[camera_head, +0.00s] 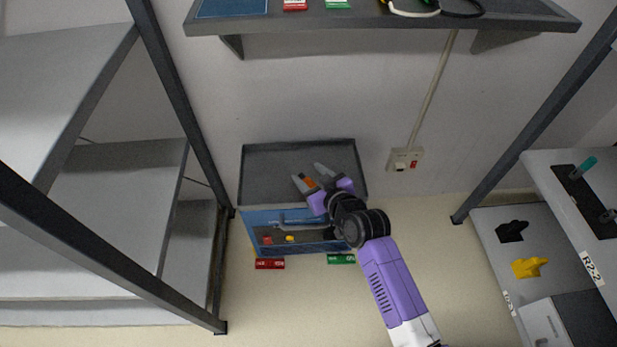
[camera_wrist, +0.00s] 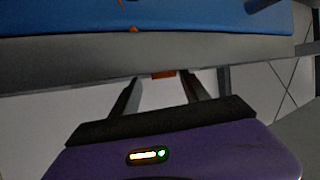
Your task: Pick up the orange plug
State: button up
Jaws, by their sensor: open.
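My gripper (camera_head: 306,171) is open over the toolbox's raised dark lid (camera_head: 262,158) in the head view. A small orange piece (camera_head: 309,183) shows between its fingers. In the wrist view an orange piece (camera_wrist: 163,74) shows between the tips of my gripper (camera_wrist: 161,77), partly hidden at a grey edge. It may be the orange plug, but its shape is unclear. I cannot tell whether the fingers touch it. Another small orange bit (camera_wrist: 134,29) lies on a blue surface (camera_wrist: 220,18) beyond the grey edge.
The open blue toolbox (camera_head: 262,217) on the floor holds small red (camera_head: 267,240) and yellow (camera_head: 290,238) items. A shelf (camera_head: 400,22) juts out above. Grey shelving (camera_head: 120,190) stands left, and a cart (camera_head: 487,222) with black and yellow objects stands right. A wall socket (camera_head: 404,159) is behind.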

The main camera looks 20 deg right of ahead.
jog(key=shift+w+f, duration=0.1)
jog(key=shift+w, duration=0.25)
jog(key=shift+c, duration=0.4)
grip_shut()
